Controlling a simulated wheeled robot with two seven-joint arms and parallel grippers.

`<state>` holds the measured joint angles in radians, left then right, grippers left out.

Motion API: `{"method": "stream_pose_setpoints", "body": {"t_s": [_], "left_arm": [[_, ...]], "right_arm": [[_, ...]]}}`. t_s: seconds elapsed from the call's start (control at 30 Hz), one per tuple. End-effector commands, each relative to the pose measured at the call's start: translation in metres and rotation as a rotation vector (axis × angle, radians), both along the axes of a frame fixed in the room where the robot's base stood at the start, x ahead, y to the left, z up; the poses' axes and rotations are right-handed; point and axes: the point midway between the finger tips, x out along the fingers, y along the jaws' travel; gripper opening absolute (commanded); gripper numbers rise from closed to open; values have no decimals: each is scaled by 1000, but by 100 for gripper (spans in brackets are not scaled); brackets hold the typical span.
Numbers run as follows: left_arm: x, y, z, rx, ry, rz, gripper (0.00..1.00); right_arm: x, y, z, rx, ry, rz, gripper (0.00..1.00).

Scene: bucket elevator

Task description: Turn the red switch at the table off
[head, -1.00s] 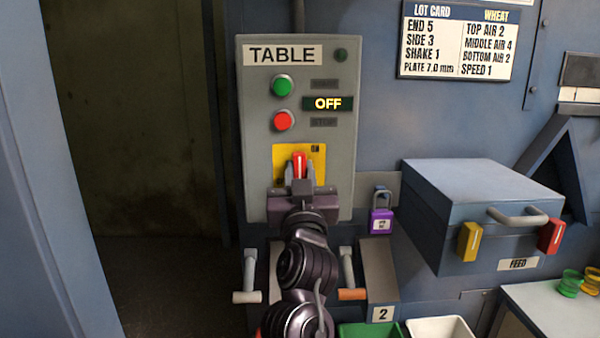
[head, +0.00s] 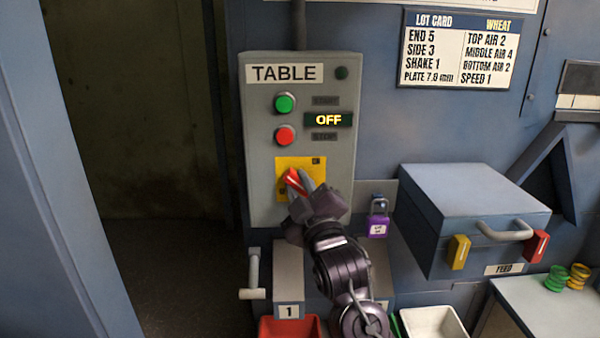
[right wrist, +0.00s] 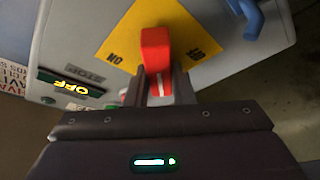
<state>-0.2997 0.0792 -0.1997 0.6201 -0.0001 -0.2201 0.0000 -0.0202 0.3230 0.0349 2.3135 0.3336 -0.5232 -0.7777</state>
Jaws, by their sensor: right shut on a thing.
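The red switch (head: 295,182) sits on a yellow plate (head: 285,166) low on the grey TABLE panel (head: 262,140). Its handle is tilted, its top leaning left in the head view. My right gripper (head: 302,188) is shut on the red handle, with its wrist tilted to the lower right. In the right wrist view the red handle (right wrist: 156,60) stands between the two fingers (right wrist: 159,88), on the yellow plate with markings at its corners. The panel display (head: 328,119) reads OFF. Green (head: 285,103) and red (head: 285,135) buttons are above the switch. My left gripper is not in view.
A purple padlock (head: 378,222) hangs right of the panel. A blue FEED box (head: 470,195) juts out further right. A grey lever (head: 253,275), a red bin (head: 290,328) and a white bin (head: 435,322) are below. A dark opening is at left.

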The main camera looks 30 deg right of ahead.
Motion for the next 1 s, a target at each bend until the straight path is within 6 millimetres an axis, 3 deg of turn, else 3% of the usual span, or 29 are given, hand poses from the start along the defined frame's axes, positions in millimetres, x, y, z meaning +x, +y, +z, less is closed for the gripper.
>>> {"method": "stream_pose_setpoints", "body": {"t_s": [0.03, 0.4, 1.0], "left_arm": [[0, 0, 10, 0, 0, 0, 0], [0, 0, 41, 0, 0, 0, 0], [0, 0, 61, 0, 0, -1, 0]], "right_arm": [[0, 0, 4, -43, 29, 1, 0], [1, 1, 1, -338, 209, 1, 0], [1, 1, -4, -620, 383, 1, 0]]}}
